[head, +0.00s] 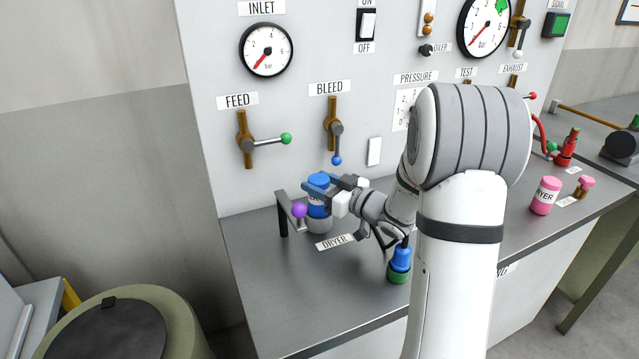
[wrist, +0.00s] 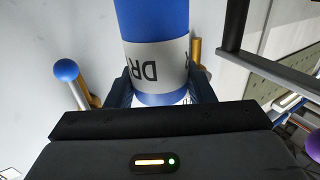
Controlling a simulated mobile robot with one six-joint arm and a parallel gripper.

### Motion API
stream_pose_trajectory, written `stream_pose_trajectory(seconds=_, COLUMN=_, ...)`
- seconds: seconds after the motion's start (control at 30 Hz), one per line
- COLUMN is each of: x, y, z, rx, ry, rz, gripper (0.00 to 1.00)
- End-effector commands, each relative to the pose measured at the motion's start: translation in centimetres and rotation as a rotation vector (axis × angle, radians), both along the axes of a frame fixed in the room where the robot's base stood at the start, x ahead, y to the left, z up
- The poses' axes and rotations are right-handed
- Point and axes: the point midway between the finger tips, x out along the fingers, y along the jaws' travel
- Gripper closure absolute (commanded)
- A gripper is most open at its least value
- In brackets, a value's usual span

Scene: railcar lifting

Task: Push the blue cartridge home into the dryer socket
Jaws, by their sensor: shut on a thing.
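The blue cartridge (head: 318,181) stands upright at the dryer socket (head: 320,225), a short grey cylinder on the bench behind the DRYER label. My gripper (head: 324,191) is shut on the cartridge from the right. In the wrist view the blue cartridge (wrist: 154,18) shows its white band with the letters DR, upside down there, between the two dark fingers of my gripper (wrist: 160,88). My gripper partly covers the cartridge in the head view. How deep its lower end sits in the socket I cannot tell.
A dark bracket (head: 282,214) with a purple knob (head: 299,209) stands just left of the socket. The BLEED lever's blue knob (head: 336,160) hangs behind. A blue-and-green piece (head: 399,262) stands near my arm. A pink cartridge (head: 545,195) stands at the right. The bench's front left is clear.

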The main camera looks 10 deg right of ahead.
Motion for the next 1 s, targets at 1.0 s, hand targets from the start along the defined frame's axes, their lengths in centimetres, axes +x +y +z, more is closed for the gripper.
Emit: stream_pose_trajectory(seconds=1.0, x=0.0, y=0.0, z=-2.6, rx=0.001, ry=-0.001, rz=0.0, gripper=0.83)
